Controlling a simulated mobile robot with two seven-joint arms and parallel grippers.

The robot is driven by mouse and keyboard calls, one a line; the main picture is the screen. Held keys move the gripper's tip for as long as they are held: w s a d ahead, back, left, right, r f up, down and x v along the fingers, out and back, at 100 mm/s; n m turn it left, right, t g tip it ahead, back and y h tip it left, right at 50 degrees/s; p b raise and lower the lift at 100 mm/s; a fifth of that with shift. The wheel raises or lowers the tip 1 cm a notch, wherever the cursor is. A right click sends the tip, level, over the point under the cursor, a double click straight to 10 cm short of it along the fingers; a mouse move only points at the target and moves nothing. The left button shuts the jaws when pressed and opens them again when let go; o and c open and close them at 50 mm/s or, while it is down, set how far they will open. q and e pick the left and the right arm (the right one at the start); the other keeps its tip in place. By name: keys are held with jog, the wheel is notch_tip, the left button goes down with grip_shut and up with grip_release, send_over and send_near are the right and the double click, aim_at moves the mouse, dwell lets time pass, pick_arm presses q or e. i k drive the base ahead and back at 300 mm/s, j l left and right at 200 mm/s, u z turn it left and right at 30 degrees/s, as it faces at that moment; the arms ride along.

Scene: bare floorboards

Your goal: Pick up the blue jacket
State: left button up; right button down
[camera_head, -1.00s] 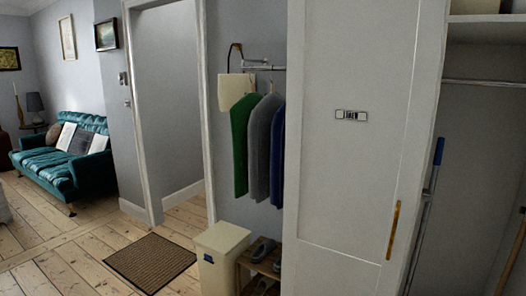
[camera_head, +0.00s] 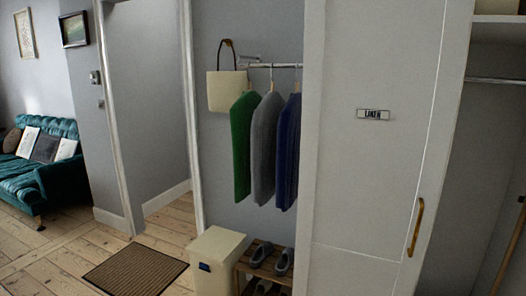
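The blue jacket (camera_head: 287,152) hangs on a hanger from a wall rail (camera_head: 274,65), in the middle of the view. It is the rightmost of three garments, beside a grey jacket (camera_head: 264,150) and a green jacket (camera_head: 242,148). Its right edge is close to the white cabinet door. Neither of my grippers is in view.
A white door labelled LINEN (camera_head: 372,114) stands just right of the jackets. Below them are a cream bin (camera_head: 218,262) and a wooden shoe rack (camera_head: 243,268) with shoes. A cream bag (camera_head: 226,91) hangs left of the jackets. A brown mat (camera_head: 135,266) lies on open floor.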

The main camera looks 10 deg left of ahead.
aim_at(289, 123)
jog(key=j+u, duration=0.15)
jog(key=i+j+z, duration=0.35)
jog(key=i+j, duration=0.15)
jog(key=i+j+z, duration=0.3)
jog(key=i+j, duration=0.15)
jog(key=j, duration=0.25)
